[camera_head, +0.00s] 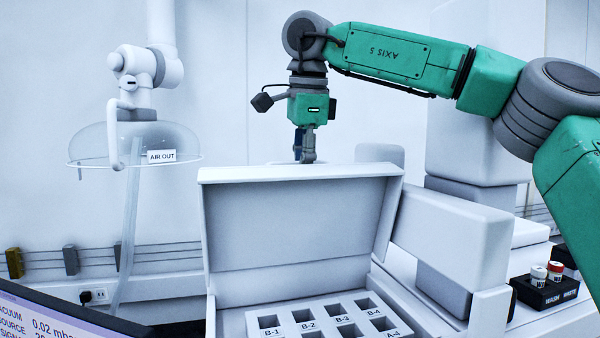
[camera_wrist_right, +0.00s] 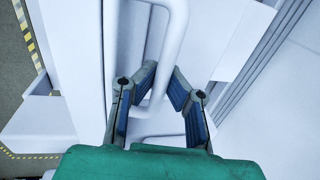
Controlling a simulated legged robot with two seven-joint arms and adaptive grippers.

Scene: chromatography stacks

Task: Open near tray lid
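The tray lid (camera_head: 300,225) stands raised and tilted back behind the tray (camera_head: 232,322) in the head view. The tray's rack (camera_head: 327,318) shows several square wells with labels such as B-1 to B-4 and A-4. My right gripper (camera_head: 306,150) points down behind the lid's top edge, and the lid hides its fingertips there. In the right wrist view its blue-padded fingers (camera_wrist_right: 163,72) are apart, with a white bar handle (camera_wrist_right: 172,50) passing between them. Firm contact with the handle is not clear. My left gripper is not in view.
A clear dome (camera_head: 130,143) labelled AIR OUT hangs at the left. A screen (camera_head: 50,318) fills the lower left corner. A black holder (camera_head: 543,292) with capped vials stands at the right. White machine housing (camera_head: 450,235) stands close to the lid's right side.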

